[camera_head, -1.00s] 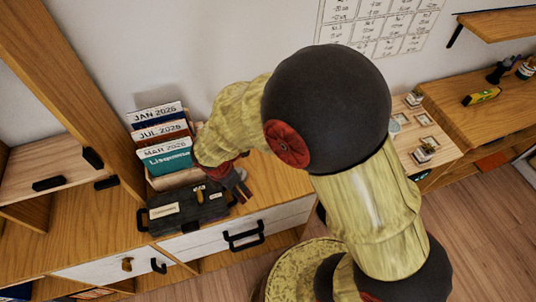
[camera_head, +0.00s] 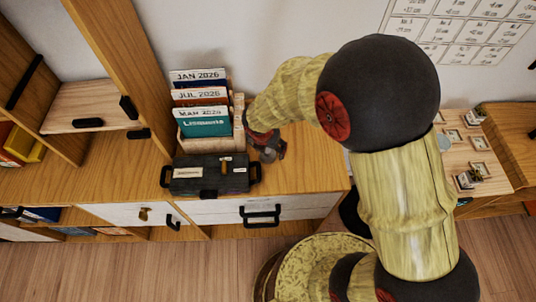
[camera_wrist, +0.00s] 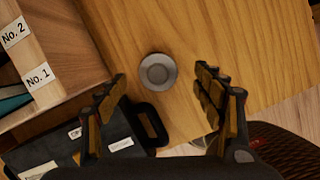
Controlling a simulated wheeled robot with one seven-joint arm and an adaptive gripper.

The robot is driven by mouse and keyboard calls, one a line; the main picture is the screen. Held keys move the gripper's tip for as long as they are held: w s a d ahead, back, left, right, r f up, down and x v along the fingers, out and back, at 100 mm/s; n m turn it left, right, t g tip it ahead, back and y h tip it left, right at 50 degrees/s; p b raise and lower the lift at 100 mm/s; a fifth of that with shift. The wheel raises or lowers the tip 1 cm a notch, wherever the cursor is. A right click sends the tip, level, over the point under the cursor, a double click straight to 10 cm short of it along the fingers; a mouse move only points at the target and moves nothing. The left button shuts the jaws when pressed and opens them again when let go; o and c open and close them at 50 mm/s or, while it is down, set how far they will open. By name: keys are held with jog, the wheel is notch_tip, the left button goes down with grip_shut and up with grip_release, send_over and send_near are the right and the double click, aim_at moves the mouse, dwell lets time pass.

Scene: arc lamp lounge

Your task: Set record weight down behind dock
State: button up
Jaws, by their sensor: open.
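The record weight appears to be the round grey disc (camera_wrist: 158,71) lying flat on the wooden cabinet top in the wrist view. My gripper (camera_wrist: 163,88) is open, with its two fingers apart on either side of the disc in the picture; neither visibly touches it. In the head view my gripper (camera_head: 268,150) is low over the cabinet top, right of the card-file rack, and the disc cannot be made out clearly there. A dark labelled case with handles (camera_head: 210,186) lies in front of the rack; I cannot tell whether it is the dock.
The wooden rack (camera_head: 239,118) holds several dated cards and stands left of my gripper. In the wrist view its numbered side (camera_wrist: 50,85) is close at left. The cabinet top (camera_head: 310,172) is bare to the right, ending at an edge. A wall rises behind.

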aim_at(267, 150)
jog(key=x, duration=0.1)
jog(key=b+x, duration=0.1)
jog(key=x, duration=0.2)
jog(key=shift+a+f+b, duration=0.2)
jog(key=shift+f+b, duration=0.05)
jog(key=shift+b, duration=0.15)
jog(key=shift+r, duration=0.1)
jog(key=shift+c, duration=1.1)
jog(key=c, duration=1.3)
jog(key=shift+r, duration=0.1)
